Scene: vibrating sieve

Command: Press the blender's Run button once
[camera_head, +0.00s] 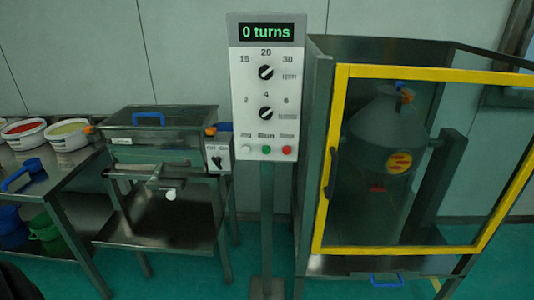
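The blender's control panel (238,105) stands on a post in the middle of the view. Its green display (266,32) reads "0 turns". Two black knobs, an upper one (266,72) and a lower one (266,113), sit below it. A row of three buttons lies under small blurred labels: white (246,149), green (266,149) and red (287,150). The middle label looks like "Run", above the green button. The grey blender vessel (375,128) is behind the yellow-framed guard door (410,74), which looks closed. Neither gripper is in view.
A sieve machine (155,155) with a blue handle and a switch box (218,158) stands on a metal stand left of the panel. Further left, a steel table (55,185) holds tubs and a blue scoop (20,174). Green floor shows around the post.

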